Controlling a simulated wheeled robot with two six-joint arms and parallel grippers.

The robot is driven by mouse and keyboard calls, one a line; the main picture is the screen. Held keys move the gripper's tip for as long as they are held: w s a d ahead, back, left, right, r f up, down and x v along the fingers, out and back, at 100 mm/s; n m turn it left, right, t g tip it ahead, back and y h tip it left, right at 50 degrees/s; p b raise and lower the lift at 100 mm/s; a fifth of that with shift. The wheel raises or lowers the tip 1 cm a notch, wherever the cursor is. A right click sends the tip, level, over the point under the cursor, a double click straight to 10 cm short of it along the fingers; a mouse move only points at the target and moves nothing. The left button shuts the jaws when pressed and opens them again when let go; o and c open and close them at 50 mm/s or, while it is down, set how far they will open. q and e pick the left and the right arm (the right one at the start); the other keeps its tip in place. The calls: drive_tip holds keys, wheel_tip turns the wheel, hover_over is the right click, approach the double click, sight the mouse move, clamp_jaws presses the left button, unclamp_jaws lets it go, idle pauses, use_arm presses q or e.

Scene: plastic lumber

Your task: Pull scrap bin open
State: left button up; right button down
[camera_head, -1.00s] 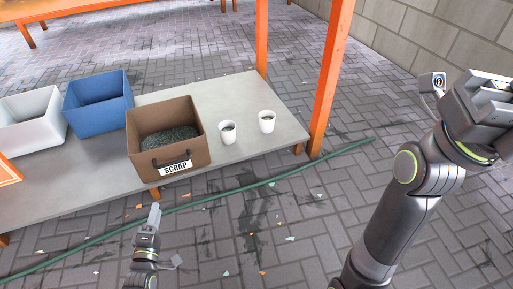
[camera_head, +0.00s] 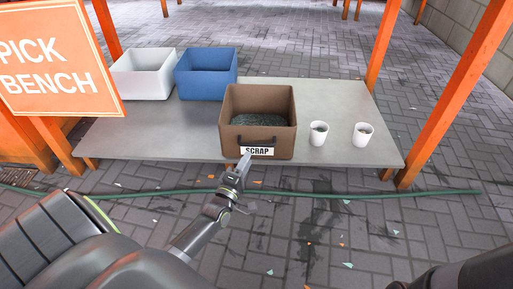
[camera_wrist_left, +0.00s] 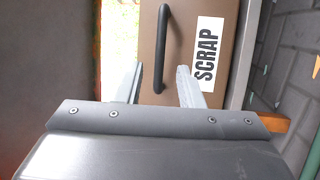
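The brown scrap bin (camera_head: 282,143) stands on the grey bench shelf at its front edge, with dark scrap (camera_head: 250,131) inside. Its white SCRAP label (camera_head: 257,151) and black handle (camera_head: 268,140) face me. My left gripper (camera_head: 244,160) is just in front of the bin's face, by the label's left end. In the left wrist view its two fingers (camera_wrist_left: 160,78) are apart, and the handle (camera_wrist_left: 163,40) runs between their tips; the label (camera_wrist_left: 207,55) is to the right. I cannot tell whether the fingers touch the handle. My right gripper is out of view.
Two white cups (camera_head: 319,133) (camera_head: 362,134) stand right of the bin on the shelf (camera_head: 180,135). A blue bin (camera_head: 206,90) and a white bin (camera_head: 143,86) stand to the left. Orange posts (camera_head: 450,100) flank the bench. A green hose (camera_head: 400,193) crosses the floor.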

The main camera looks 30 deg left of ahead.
sight(256, 145)
use_arm(q)
drive_tip(key=b+x, duration=0.2)
drive_tip(key=x, duration=0.6)
drive_tip(key=shift+f, duration=0.1)
clamp_jaws()
